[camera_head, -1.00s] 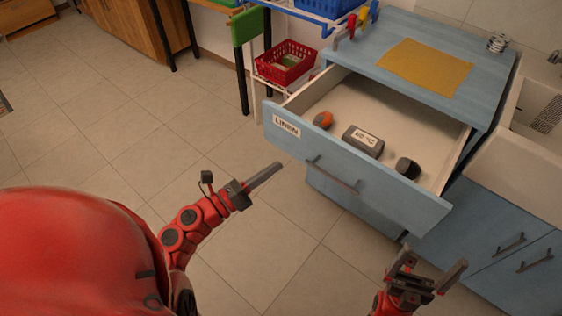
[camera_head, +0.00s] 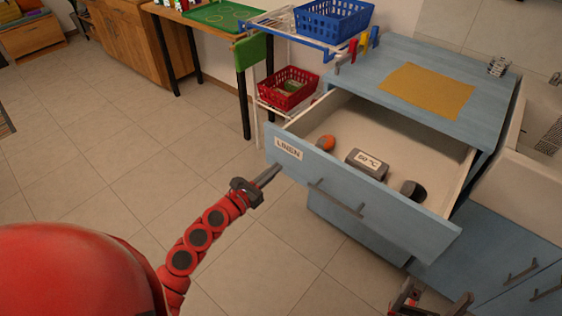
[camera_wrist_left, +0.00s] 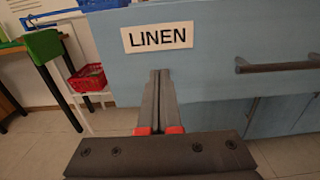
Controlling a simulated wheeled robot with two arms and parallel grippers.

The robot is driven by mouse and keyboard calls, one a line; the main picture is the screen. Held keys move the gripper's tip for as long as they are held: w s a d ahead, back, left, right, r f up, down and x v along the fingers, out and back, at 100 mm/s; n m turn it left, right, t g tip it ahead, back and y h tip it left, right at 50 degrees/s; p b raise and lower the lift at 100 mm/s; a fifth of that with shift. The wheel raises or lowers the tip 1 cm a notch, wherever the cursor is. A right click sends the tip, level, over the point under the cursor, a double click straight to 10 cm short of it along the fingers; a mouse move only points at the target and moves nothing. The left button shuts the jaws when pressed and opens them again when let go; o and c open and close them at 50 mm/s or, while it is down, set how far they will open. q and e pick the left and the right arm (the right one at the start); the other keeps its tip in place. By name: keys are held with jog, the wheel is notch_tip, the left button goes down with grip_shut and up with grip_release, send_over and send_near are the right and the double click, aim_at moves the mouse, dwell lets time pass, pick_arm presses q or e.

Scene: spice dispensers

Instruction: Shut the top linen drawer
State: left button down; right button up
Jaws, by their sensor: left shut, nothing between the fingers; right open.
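The top linen drawer (camera_head: 362,196) is light blue, pulled far out of the cabinet, with a "LINEN" label (camera_head: 288,149) and a grey bar handle (camera_head: 337,198). An orange and dark item, a grey block marked "50 °C" and a dark rounded item lie inside. My left gripper (camera_head: 275,172) is shut and empty, its fingertips at the drawer front's left part, below the label. In the left wrist view the shut fingers (camera_wrist_left: 160,80) point at the front just under the label (camera_wrist_left: 157,37); I cannot tell whether they touch. My right gripper (camera_head: 437,297) is open, low and right of the drawer, partly cut off.
The cabinet top (camera_head: 400,60) holds a yellow cloth (camera_head: 427,90). A rack with a blue basket (camera_head: 333,20) and a red basket (camera_head: 289,88) stands left of the cabinet. Lower cabinet doors with handles (camera_head: 522,270) are at right. The tiled floor at left is clear.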

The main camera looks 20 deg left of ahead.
aim_at(288, 158)
pick_arm(q)
jog(key=x, duration=0.3)
jog(key=shift+w+d, duration=0.1)
jog(key=shift+w, duration=0.1)
jog(key=shift+w, duration=0.1)
